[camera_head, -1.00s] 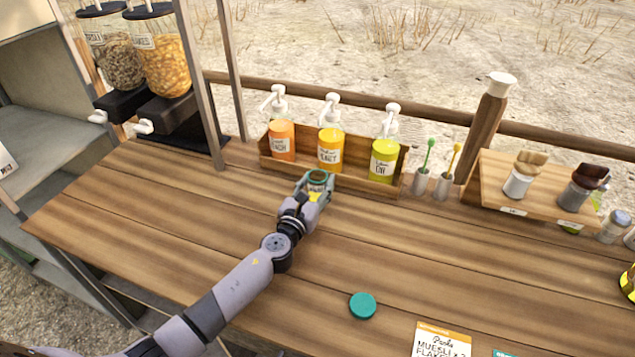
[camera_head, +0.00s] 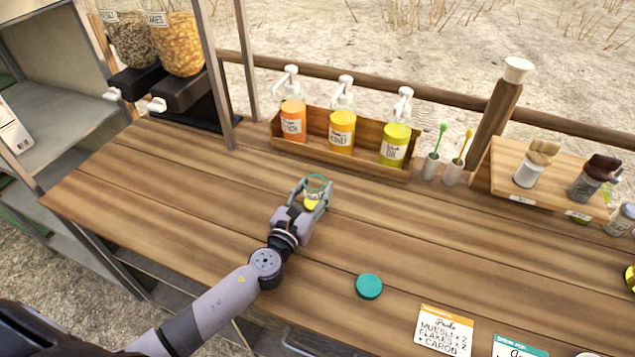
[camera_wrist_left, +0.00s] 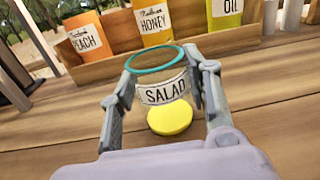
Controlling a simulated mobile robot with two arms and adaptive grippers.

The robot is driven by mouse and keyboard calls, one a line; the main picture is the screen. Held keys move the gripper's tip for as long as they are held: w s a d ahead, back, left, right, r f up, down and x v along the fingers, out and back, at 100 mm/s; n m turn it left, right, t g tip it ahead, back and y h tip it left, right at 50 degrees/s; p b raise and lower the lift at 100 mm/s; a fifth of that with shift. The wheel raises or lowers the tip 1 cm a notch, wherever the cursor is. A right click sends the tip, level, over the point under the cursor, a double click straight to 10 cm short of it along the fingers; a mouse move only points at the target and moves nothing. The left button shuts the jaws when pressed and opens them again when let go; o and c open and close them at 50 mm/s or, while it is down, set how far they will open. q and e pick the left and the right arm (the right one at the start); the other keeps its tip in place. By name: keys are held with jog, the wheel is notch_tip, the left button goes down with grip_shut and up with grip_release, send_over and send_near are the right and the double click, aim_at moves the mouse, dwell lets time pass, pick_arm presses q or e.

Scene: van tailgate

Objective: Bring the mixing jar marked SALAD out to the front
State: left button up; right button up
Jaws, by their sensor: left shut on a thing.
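The mixing jar marked SALAD (camera_wrist_left: 166,92) is a clear jar with a teal rim, a white label and something yellow low in it. It stands upright between the fingers of my left gripper (camera_wrist_left: 160,98), which is shut on it. In the head view the jar (camera_head: 316,183) shows at the tip of my left gripper (camera_head: 314,196), in front of the bottle rack. Whether its base touches the counter is hard to tell. A teal round lid (camera_head: 369,286) lies flat on the counter nearer the front. My right gripper is not in view.
A wooden rack (camera_head: 345,153) holds peach, honey and oil pump bottles behind the jar. Two small cups with stirrers (camera_head: 441,168) and a raised board (camera_head: 555,188) with shakers stand right. Order cards (camera_head: 445,330) lie at the front. The counter (camera_head: 190,190) left of my arm is clear.

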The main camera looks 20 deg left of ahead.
pick_arm(q)
jog(key=shift+s+f, duration=0.1)
jog(key=shift+s, duration=2.3)
jog(key=shift+s+a+b, duration=0.2)
jog(key=shift+s+b, duration=0.4)
jog(key=shift+s, duration=2.4)
jog(key=o, duration=1.4)
